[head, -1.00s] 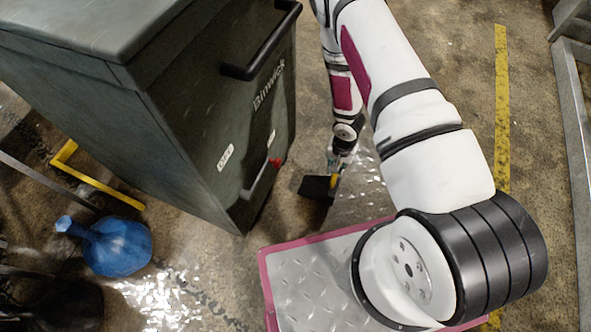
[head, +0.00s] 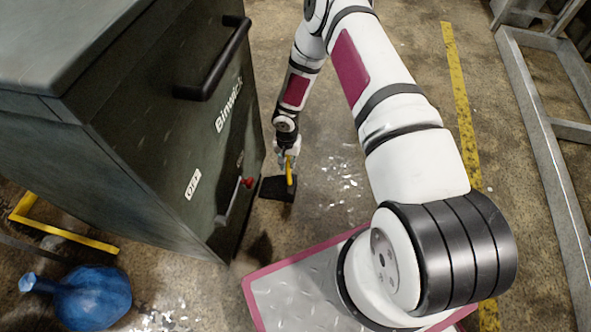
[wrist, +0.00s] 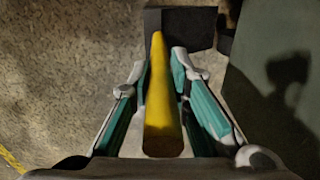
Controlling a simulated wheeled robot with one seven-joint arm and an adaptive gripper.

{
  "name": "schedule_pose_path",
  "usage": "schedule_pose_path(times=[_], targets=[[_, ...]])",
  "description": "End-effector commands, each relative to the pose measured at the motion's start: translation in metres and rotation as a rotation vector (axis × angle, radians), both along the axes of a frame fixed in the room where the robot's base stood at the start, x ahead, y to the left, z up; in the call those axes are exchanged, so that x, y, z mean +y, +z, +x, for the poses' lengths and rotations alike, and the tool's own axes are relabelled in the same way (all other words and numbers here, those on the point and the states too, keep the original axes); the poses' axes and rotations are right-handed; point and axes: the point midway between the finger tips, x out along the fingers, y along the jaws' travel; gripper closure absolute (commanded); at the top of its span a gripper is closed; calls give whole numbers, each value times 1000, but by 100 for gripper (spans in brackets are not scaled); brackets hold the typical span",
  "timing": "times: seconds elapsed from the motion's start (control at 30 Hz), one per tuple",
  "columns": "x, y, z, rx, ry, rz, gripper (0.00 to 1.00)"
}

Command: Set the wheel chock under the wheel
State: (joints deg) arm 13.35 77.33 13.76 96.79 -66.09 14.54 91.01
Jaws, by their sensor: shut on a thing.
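The wheel chock is a black block (head: 277,189) with a yellow bar handle (head: 290,172). My gripper (head: 288,152) is shut on the handle, and the block hangs out beyond the fingers beside the compactor's lower side. In the wrist view my gripper (wrist: 160,62) has its teal-padded fingers on either side of the yellow handle (wrist: 163,110), with the black block (wrist: 185,27) past the tips. I cannot tell whether the block touches the floor. A small dark shape (wrist: 228,22) right of the block may be a wheel. No wheel shows clearly in the head view.
The dark green compactor (head: 150,130) stands left of my arm, with a black handle bar (head: 215,62) and a red knob (head: 247,182). A blue jug (head: 88,298) and yellow frame (head: 70,236) are at lower left.

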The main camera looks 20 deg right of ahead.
Motion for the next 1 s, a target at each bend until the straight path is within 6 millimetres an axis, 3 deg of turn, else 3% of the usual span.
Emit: schedule_pose_path(times=[0.1, 0.3, 0.6, 1.0], targets=[[7, -2, 20, -7, -4, 5, 100], [13, -3, 35, -5, -1, 3, 100], [17, -3, 46, -6, -1, 3, 100], [17, -38, 45, -5, -1, 3, 100]])
